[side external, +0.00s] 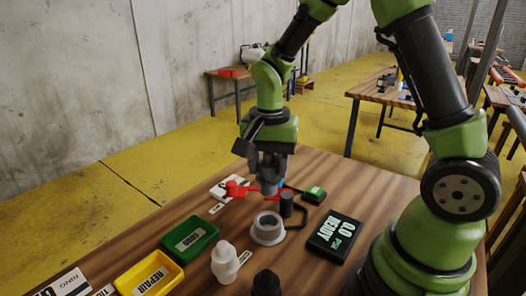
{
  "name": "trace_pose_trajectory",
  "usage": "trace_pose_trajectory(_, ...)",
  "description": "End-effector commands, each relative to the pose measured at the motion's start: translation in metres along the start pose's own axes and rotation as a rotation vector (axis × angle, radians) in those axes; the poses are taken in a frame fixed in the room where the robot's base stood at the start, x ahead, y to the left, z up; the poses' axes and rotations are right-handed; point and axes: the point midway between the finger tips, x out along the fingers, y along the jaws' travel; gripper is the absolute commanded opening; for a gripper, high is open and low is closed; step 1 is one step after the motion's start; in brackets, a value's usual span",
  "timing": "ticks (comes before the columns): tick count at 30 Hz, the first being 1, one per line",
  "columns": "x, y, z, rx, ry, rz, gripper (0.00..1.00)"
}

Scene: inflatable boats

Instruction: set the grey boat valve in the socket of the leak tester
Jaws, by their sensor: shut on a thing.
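My gripper (268,176) points down above the table and is shut on the grey boat valve (270,187), which shows as a small grey body between and below the fingers. The leak tester's socket looks to be the light grey ring (268,230) on the table. The valve is above and slightly behind this ring in the picture, apart from it. The fingers hide part of the valve.
A white valve (225,263) and a black valve (266,284) stand in front of the ring. A green tray (189,238) and a yellow REPAIR tray (149,274) are at left.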

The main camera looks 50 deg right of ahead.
Motion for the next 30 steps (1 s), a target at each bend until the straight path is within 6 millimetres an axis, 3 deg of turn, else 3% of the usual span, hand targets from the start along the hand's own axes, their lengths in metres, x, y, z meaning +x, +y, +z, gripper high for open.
trace_pose_trajectory(30, 0.089, 0.0, 0.0, 0.0, -0.001, 0.001, 0.22)
